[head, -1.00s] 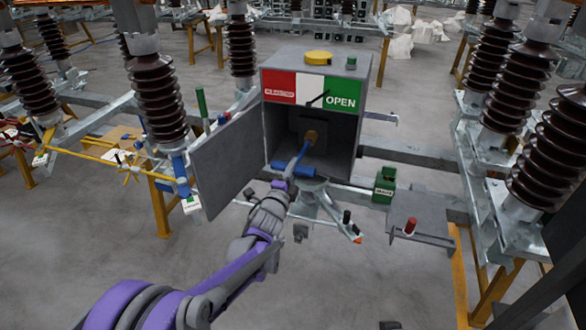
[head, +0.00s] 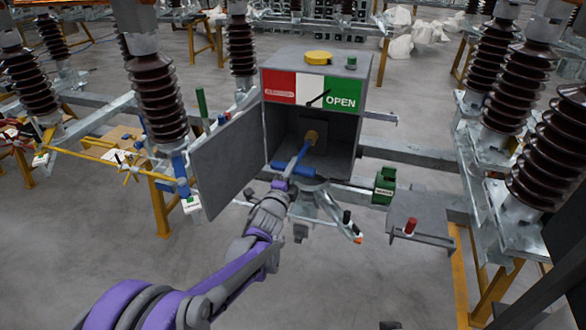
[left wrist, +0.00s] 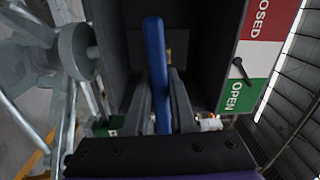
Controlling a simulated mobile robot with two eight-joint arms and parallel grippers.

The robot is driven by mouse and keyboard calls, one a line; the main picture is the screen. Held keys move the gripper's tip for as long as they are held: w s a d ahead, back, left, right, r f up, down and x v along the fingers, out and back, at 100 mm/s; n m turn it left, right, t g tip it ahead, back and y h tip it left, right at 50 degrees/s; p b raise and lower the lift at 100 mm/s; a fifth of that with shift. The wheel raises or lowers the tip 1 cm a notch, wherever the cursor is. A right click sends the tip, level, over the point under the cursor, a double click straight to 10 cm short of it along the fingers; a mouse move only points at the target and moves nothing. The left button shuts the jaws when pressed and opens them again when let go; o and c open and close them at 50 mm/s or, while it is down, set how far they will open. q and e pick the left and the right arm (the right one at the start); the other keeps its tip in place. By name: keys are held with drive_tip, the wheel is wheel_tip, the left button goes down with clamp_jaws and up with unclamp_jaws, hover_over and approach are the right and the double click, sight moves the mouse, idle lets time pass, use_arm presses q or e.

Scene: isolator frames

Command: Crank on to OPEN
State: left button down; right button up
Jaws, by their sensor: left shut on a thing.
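The grey drive box (head: 365,75) stands open at the front, with its door (head: 235,150) swung out to the left. Inside, a blue crank (head: 303,152) reaches down and forward from a brass-coloured hub (head: 312,136). My left gripper (head: 289,177) comes from below and is shut on the crank; in the left wrist view the blue bar (left wrist: 156,60) lies between its two fingers (left wrist: 161,100). On the red, white and green plate, the black pointer (head: 318,97) lies across the white and green border, beside OPEN (head: 341,101). My right gripper is out of view.
A green padlock-like block (head: 384,184) and a grey shelf with a red-topped peg (head: 410,226) stand right of the box. Brown insulators (head: 158,95) on steel frames stand on both sides. Bare concrete floor lies in front.

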use_arm(q)
drive_tip(key=shift+a+r+m+p, duration=0.1)
drive_tip(key=shift+r+m+p, duration=0.2)
drive_tip(key=shift+m, duration=0.6)
drive_tip(key=m+p, duration=0.1)
drive_tip(key=m, duration=0.2)
drive_tip(key=shift+a+r, duration=0.1)
drive_tip(key=shift+r, duration=0.05)
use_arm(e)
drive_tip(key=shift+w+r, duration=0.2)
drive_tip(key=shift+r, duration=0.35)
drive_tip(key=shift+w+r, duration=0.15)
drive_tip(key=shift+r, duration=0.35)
use_arm(q)
drive_tip(key=shift+c, duration=2.2)
unclamp_jaws()
drive_tip(key=o, duration=0.4)
drive_tip(key=shift+o, duration=0.2)
drive_tip(key=shift+f, duration=0.2)
